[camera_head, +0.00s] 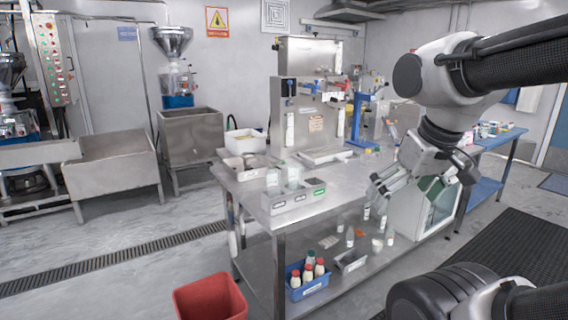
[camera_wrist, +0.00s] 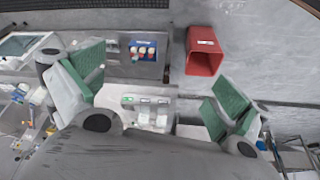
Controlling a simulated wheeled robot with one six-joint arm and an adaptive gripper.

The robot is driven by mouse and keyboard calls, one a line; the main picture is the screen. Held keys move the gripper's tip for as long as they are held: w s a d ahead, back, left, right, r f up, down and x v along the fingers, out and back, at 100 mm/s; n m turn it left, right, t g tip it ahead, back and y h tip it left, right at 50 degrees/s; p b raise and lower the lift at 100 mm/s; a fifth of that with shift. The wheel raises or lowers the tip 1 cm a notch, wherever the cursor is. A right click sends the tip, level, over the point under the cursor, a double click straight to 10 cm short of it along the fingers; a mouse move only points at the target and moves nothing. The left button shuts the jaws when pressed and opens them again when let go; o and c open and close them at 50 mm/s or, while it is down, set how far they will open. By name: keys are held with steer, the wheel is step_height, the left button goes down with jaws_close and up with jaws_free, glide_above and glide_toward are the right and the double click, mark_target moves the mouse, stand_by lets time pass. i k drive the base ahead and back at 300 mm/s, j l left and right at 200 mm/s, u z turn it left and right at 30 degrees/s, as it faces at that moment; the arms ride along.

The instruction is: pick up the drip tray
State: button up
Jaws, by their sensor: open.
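A flat, pale metal tray (camera_head: 325,154), which looks like the drip tray, lies on the steel table at the foot of the upright steel machine (camera_head: 305,105). My gripper (camera_head: 378,190) hangs over the table's right front edge, right of and nearer than the tray, apart from it. In the wrist view my gripper (camera_wrist: 155,82) shows two widely spread fingers with green pads and nothing between them. I cannot make out the drip tray in the wrist view.
A grey-white box with small containers (camera_head: 292,200) stands on the table's front left corner. Shallow trays and a white bin (camera_head: 245,140) are at its left. Below are a blue crate of bottles (camera_head: 308,280) and a red bin (camera_head: 210,298). The table's middle is clear.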

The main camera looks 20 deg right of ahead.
mark_target(327, 154)
steer(key=i+l, duration=0.2)
steer(key=l, duration=0.15)
steer(key=i+l+u, duration=0.15)
steer(key=i+l, duration=0.3)
steer(key=l, duration=0.3)
steer(key=i+l+u, duration=0.1)
steer(key=l, duration=0.3)
steer(key=i+l+u, duration=0.1)
steer(key=i+l, duration=0.35)
steer(key=l, duration=0.35)
steer(key=i+l+u, duration=0.1)
steer(key=l, duration=0.35)
steer(key=i+l+u, duration=0.1)
steer(key=i+l, duration=0.15)
steer(key=l, duration=0.15)
